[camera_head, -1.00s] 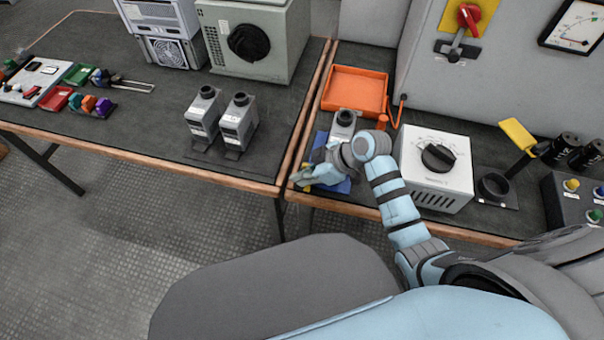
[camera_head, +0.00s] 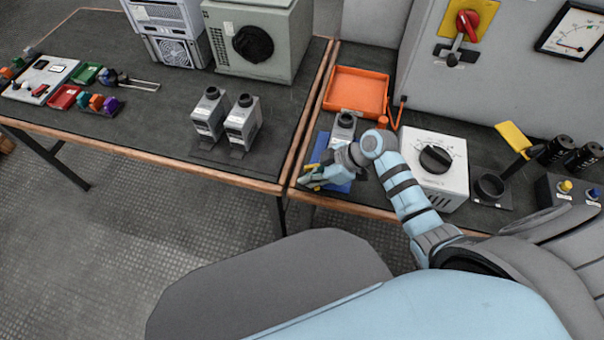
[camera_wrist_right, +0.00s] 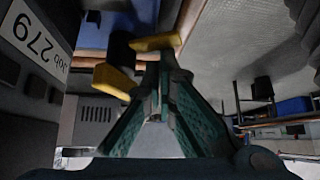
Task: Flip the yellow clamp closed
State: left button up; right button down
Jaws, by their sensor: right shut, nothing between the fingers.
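The yellow clamp (camera_wrist_right: 155,42) shows as yellow pieces just beyond my right fingertips in the right wrist view, beside a black cylinder. In the head view, small yellow parts show at the front left of a blue base (camera_head: 342,186). My right gripper (camera_head: 313,180) is at that spot, low beside the base, and partly hides it. Its green fingers (camera_wrist_right: 155,90) are together in the wrist view with nothing between them. I cannot tell whether they touch the yellow part. A grey capacitor (camera_head: 343,126) stands behind my wrist. My left gripper is out of view.
An orange tray (camera_head: 356,91) lies behind. A white dial box (camera_head: 435,170) stands close to the right of my forearm. A raised yellow plate (camera_head: 512,137) stands by a black ring (camera_head: 489,187) farther right. Two capacitors (camera_head: 241,123) stand on the left table.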

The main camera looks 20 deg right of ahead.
jog(key=shift+s+d+p, duration=0.2)
jog(key=shift+d+p, duration=0.1)
jog(key=shift+d, duration=0.25)
dwell(0.6)
jog(key=a, duration=0.1)
jog(key=a+p, duration=0.2)
jog(key=a, duration=0.1)
jog(key=shift+s+r, duration=0.3)
jog(key=d+r, duration=0.6)
jog(key=r, duration=0.1)
jog(key=shift+w+r+p, duration=0.15)
jog(key=shift+w+p, duration=0.3)
jog(key=shift+d, duration=0.1)
